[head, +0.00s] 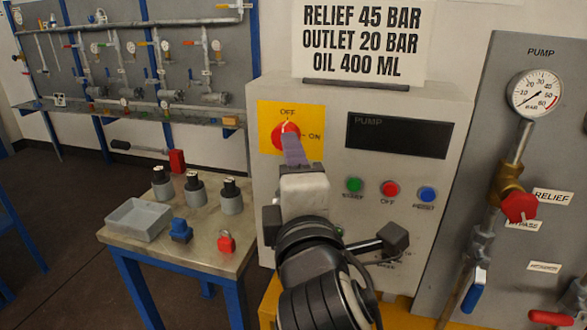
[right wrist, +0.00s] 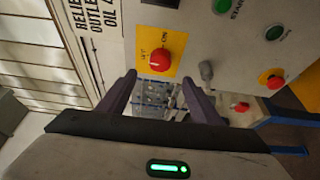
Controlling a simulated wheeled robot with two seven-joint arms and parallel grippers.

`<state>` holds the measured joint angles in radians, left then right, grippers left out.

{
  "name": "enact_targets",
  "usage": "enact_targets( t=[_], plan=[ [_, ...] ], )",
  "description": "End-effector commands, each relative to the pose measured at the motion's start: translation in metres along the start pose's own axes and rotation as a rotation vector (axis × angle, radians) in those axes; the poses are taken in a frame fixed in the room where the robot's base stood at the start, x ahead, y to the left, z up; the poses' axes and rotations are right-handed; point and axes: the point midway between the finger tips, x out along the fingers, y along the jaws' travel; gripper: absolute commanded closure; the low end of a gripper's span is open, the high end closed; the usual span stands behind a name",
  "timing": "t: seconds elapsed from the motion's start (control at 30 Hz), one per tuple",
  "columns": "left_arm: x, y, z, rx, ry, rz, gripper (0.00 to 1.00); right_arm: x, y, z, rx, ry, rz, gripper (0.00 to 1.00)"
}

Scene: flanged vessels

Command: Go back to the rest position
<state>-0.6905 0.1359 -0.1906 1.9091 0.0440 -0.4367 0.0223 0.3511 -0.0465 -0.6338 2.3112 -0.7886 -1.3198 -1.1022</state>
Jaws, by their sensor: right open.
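My right gripper (head: 293,152) is in front of the pump cabinet (head: 345,103), its fingers pointing at the yellow plate with OFF and ON labels (head: 309,117). The red rotary switch (head: 284,131) on that plate is partly hidden behind the fingers. In the right wrist view my right gripper (right wrist: 158,82) is open, with nothing between its fingers. The red switch (right wrist: 160,59) shows beyond the fingertips there, and a gap appears to separate them. My left gripper is not in view.
A side table (head: 170,235) at the left holds a grey tray (head: 138,220), several grey cylinders, a blue block (head: 181,230) and a red padlock (head: 226,241). A pressure gauge (head: 535,93) and red-handled valve (head: 519,207) stand at the right. A pipe rack is behind.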

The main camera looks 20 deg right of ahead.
Motion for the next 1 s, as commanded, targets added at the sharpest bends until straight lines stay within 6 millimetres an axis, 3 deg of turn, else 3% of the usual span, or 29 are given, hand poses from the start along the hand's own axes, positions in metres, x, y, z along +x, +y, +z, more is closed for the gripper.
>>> enact_targets(
  t=[0.07,0.17,0.27,0.37,0.5,0.6,0.8,1.0],
  plan=[
    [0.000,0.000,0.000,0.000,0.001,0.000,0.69,0.000,-0.001,0.000,0.002,0.000,-0.003,0.41],
    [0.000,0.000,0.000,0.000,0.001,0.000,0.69,0.001,-0.019,0.004,0.037,0.001,-0.048,0.41],
    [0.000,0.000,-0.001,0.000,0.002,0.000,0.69,-0.001,-0.063,0.015,0.137,-0.007,-0.164,0.41],
    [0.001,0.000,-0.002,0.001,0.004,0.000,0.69,-0.013,-0.129,0.033,0.300,-0.040,-0.341,0.41],
    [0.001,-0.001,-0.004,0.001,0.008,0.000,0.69,-0.054,-0.226,0.062,0.557,-0.150,-0.608,0.41],
    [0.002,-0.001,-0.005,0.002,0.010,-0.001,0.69,-0.093,-0.280,0.081,0.722,-0.262,-0.770,0.41],
    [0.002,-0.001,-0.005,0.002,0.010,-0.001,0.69,-0.173,-0.350,0.113,0.966,-0.507,-0.999,0.41],
    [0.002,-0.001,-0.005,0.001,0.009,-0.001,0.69,-0.245,-0.389,0.135,1.135,-0.747,-1.142,0.41]
  ],
)
